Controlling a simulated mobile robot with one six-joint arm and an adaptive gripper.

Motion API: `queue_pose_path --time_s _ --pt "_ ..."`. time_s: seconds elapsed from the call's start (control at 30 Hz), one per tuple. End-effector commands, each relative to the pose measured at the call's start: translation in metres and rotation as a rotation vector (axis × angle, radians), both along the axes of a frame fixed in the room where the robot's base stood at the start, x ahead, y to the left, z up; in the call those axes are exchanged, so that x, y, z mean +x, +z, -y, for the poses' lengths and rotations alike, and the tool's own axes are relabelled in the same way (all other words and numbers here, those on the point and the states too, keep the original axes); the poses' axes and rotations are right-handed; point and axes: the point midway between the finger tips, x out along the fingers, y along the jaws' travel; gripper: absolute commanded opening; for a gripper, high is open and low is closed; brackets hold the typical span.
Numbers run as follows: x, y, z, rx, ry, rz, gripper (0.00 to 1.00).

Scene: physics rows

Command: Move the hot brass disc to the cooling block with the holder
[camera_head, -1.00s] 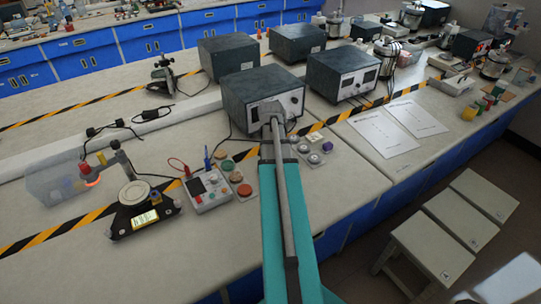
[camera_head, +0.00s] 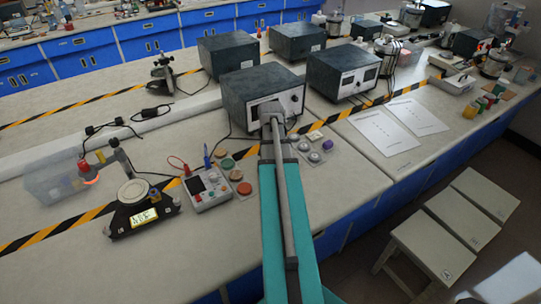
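I cannot single out the hot brass disc, the cooling block or the holder with certainty. Small round discs lie beside the meter: a green disc (camera_head: 228,164), a tan disc (camera_head: 235,175) and an orange-brown disc (camera_head: 244,188). Several pale grey round pieces (camera_head: 314,157) sit on a flat plate right of my arm. A black stand with a pale round top (camera_head: 134,191) stands at the left, with an orange-red glowing piece (camera_head: 91,180) near it. My teal and grey arm reaches up the middle to the dark box; no gripper fingers show.
A white meter (camera_head: 206,188) with red and blue leads stands left of my arm. Dark instrument boxes (camera_head: 262,95) stand behind it. A clear bin (camera_head: 55,183) is at the left. Paper sheets (camera_head: 384,133) lie at right. Stools (camera_head: 440,240) stand by the bench's front.

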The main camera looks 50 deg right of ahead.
Motion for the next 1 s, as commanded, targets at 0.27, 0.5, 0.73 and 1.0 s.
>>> queue_pose_path --time_s 0.27,0.5,0.73,1.0 --pt "0.0 -0.001 0.0 0.0 0.0 0.0 0.0" --pt "0.0 -0.0031 0.0 0.0 0.0 0.0 0.0" --pt "0.0 -0.005 0.0 0.0 0.0 0.0 0.0" --pt "0.0 -0.0073 0.0 0.0 0.0 0.0 0.0"
